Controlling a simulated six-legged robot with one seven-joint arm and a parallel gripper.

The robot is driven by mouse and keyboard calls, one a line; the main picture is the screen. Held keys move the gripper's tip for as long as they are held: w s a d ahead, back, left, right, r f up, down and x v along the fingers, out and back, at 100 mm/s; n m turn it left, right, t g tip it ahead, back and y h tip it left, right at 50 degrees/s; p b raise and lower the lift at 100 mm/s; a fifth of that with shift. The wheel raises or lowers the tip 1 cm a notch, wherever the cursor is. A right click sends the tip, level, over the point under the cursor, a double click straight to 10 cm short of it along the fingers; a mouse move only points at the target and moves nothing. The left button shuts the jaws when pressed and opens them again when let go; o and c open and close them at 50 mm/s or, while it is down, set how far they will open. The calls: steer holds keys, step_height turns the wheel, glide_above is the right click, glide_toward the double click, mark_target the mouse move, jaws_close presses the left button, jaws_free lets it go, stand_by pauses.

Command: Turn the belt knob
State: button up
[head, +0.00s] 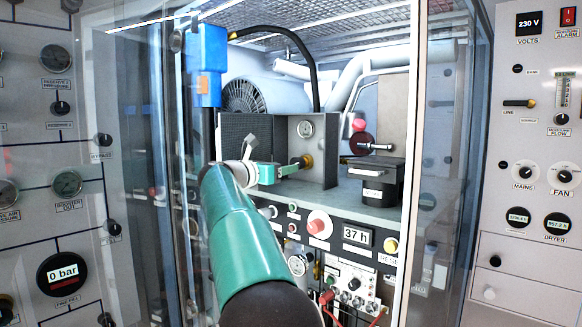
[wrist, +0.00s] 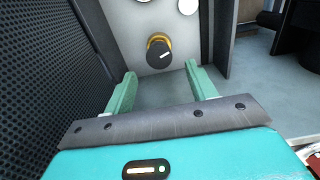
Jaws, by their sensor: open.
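A black knob with a brass collar and a white pointer mark (wrist: 158,52) sits on a light grey panel inside the cabinet. It also shows in the head view (head: 305,161); no label for it is readable. My gripper (wrist: 160,76) is open and empty, its two pale green fingers pointing at the panel. In the wrist view the knob appears just beyond the fingertips, roughly centred between them, with a gap; the fingers do not surround it. In the head view my gripper (head: 286,168) is just left of the knob.
A dark perforated grille (wrist: 58,65) stands close on the left. A grey side wall (wrist: 222,45) rises to the right. A black block (head: 377,180) sits farther right on the shelf. A blue box (head: 206,65) hangs above; the cabinet's right post (head: 413,150) stands right.

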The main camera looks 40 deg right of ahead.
steer(key=d, duration=0.5)
steer(key=shift+w, duration=0.2)
steer(key=shift+c, duration=0.4)
steer(key=c, duration=0.9)
steer(key=shift+n, duration=1.4)
steer(key=o, duration=1)
steer(key=a, duration=0.9)
steer(key=s+a, duration=0.1)
steer(key=a, duration=0.3)
steer(key=shift+s+a, duration=0.1)
steer(key=shift+a, duration=0.3)
